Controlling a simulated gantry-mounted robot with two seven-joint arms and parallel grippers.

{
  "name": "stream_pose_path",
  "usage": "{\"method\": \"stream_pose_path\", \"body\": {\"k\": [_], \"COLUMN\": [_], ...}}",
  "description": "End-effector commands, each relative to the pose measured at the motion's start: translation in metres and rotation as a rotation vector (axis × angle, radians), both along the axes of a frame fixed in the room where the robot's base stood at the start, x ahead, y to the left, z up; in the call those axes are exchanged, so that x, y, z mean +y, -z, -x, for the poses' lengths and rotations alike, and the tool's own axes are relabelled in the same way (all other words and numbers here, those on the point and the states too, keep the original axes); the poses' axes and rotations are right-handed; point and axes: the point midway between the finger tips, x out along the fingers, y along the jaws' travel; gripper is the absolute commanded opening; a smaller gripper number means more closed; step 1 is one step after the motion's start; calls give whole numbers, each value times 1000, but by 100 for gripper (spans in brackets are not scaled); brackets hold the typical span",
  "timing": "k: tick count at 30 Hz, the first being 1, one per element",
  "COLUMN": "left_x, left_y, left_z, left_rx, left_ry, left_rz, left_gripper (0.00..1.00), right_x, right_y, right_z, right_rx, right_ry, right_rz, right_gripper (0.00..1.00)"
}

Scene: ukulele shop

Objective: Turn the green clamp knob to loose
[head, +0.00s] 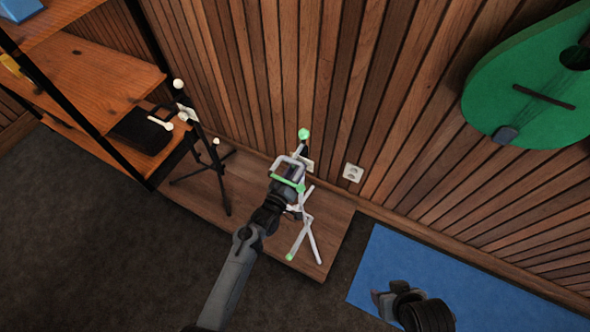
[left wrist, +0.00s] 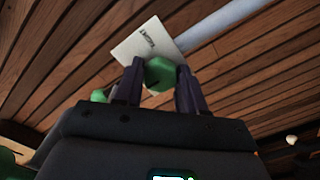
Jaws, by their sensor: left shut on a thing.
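The green clamp knob (left wrist: 160,74) sits between the two fingers of my left gripper (left wrist: 159,82), in the middle of the left wrist view. The fingers press on it from both sides. In the head view my left gripper (head: 284,191) is at a pale stand (head: 308,224) with green fittings, and it hides the gripped knob there. A white card (left wrist: 147,43) with dark print lies behind the knob, beside a pale pole (left wrist: 218,24). My right gripper (head: 392,298) hangs at the lower right of the head view, away from the stand. Its fingers are too unclear to read.
The stand is on a low wooden platform (head: 250,197) against the slatted wall. A dark stand (head: 212,165) with pale knobs is left of it, near a wooden shelf (head: 100,85). A wall socket (head: 353,172), green instrument (head: 530,90) and blue mat (head: 440,275) are to the right.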

Motion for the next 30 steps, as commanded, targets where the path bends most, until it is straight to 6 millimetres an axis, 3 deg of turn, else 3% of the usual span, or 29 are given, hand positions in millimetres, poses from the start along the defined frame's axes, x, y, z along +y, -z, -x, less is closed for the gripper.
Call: {"method": "stream_pose_path", "body": {"k": [7, 8, 12, 23, 30], "left_x": [0, 0, 0, 1, 12], "left_y": [0, 0, 0, 0, -3], "left_z": [0, 0, 0, 2, 26], "left_rx": [0, 0, 0, 1, 3], "left_ry": [1, 1, 0, -1, -1], "left_rz": [1, 1, 1, 0, -2], "left_gripper": [9, 41, 63, 64, 64], "right_x": [-1, -2, -2, -2, -1], "right_y": [0, 0, 0, -1, -19], "right_z": [0, 0, 0, 0, 0], "right_rx": [0, 0, 1, 1, 0], "right_ry": [-4, -4, -6, -6, -2], "right_rz": [5, 7, 10, 8, 4], "right_gripper": [56, 56, 56, 56, 56]}}
